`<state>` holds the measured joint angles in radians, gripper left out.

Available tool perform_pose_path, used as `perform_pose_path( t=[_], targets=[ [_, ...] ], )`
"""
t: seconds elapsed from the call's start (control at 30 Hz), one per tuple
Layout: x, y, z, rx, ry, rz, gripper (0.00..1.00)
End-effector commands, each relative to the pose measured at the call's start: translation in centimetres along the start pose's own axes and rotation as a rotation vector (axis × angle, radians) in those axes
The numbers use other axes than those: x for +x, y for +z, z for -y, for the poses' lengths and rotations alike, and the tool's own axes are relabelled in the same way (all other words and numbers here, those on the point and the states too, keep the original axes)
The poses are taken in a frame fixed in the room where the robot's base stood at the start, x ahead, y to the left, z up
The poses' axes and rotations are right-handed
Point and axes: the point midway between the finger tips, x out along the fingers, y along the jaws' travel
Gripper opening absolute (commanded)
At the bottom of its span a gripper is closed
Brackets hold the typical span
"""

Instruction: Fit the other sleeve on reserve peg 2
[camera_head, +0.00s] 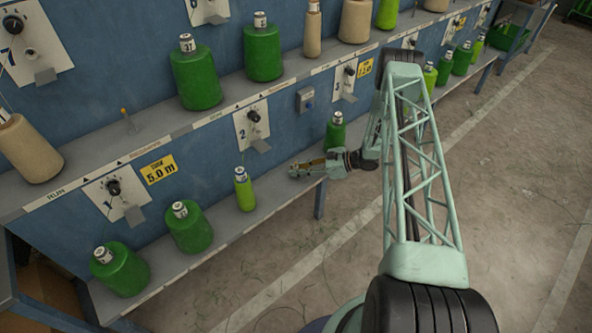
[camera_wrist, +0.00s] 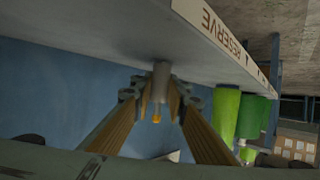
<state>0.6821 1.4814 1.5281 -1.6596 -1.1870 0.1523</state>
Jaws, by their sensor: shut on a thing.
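My gripper (camera_head: 305,170) is over the lower shelf, between a light green bobbin and a dark green one. In the wrist view, which is upside down, its two brown-padded fingers (camera_wrist: 160,92) are closed about a small grey cylinder (camera_wrist: 161,72) against the shelf, which looks like the sleeve. A narrow yellow tip (camera_wrist: 156,119), like a peg's end, shows just past the cylinder. I cannot tell how fully the cylinder sits on a peg. The shelf edge there reads RESERVE (camera_wrist: 225,35). The peg's number is not readable. A bare peg (camera_head: 127,120) with an orange tip stands on the upper shelf.
The light green bobbin (camera_head: 244,188) stands left of my gripper, and a dark green bobbin (camera_head: 335,131) right behind it. In the wrist view, green bobbins (camera_wrist: 226,112) stand to the right. Numbered dial plates (camera_head: 252,125) line the blue wall. The floor (camera_head: 480,210) is clear.

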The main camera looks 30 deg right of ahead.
Motion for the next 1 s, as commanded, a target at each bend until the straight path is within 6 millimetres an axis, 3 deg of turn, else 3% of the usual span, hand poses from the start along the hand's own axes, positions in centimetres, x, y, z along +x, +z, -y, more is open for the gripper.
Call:
perform_pose_path(
  t=[0.23, 0.27, 0.4, 0.77, 1.0],
  targets=[
    [0.1, 0.3, 0.0, 0.000, 0.000, 0.000, 0.07],
    [0.1, 0.3, 0.0, -0.001, 0.000, 0.000, 0.17],
    [0.1, 0.3, 0.0, 0.000, 0.000, 0.000, 0.29],
    [0.1, 0.3, 0.0, 0.000, 0.000, 0.000, 0.30],
    [-1.0, 0.3, -0.1, 0.001, 0.002, 0.000, 0.30]
  ],
)
